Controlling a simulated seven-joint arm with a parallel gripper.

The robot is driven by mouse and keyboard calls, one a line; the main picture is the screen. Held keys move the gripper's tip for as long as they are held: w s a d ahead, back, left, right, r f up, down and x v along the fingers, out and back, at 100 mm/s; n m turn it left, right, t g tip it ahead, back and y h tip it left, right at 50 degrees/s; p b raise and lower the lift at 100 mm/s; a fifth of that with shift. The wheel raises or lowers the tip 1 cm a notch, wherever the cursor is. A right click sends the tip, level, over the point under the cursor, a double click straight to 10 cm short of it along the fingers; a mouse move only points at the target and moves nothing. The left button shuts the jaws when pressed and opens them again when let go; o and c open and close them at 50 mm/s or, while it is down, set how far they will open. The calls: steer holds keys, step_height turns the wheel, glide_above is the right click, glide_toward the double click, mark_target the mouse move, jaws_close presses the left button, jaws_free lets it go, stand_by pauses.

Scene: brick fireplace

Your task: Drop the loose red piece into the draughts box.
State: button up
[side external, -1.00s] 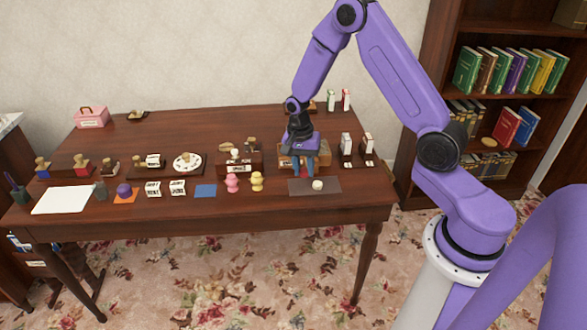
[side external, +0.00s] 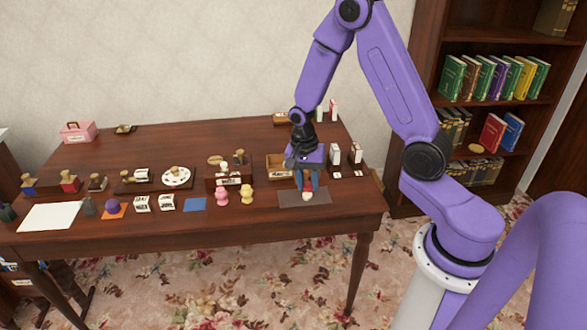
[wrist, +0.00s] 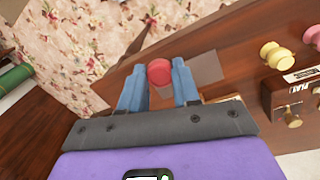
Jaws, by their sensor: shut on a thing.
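Whether the piece still touches the mat I cannot tell. An open light-wood box (side external: 277,167), likely the draughts box, stands just behind and left of my gripper. My gripper partly hides it, and its inside is not clear.
Pink (side external: 221,197) and yellow (side external: 247,194) pawn-shaped pieces stand left of the mat. A dark labelled box (side external: 229,178) is behind them. Upright white-and-dark boxes (side external: 335,155) stand right of my gripper. The mat's right side is clear.

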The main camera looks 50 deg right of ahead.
steer(key=w+d+r+n+t, duration=0.1)
steer(key=w+d+n, duration=0.75)
steer(key=w, duration=0.25)
steer(key=w+d+r+n+t, duration=0.1)
steer(key=w+d+r+n, duration=0.1)
steer(key=w+d+n, duration=0.7)
step_height(320, 180, down, 6)
steer(key=w, duration=0.1)
steer(key=shift+w+a, duration=0.2)
steer(key=shift+a, duration=0.15)
steer(key=shift+n, duration=0.25)
steer(key=o, duration=1.1)
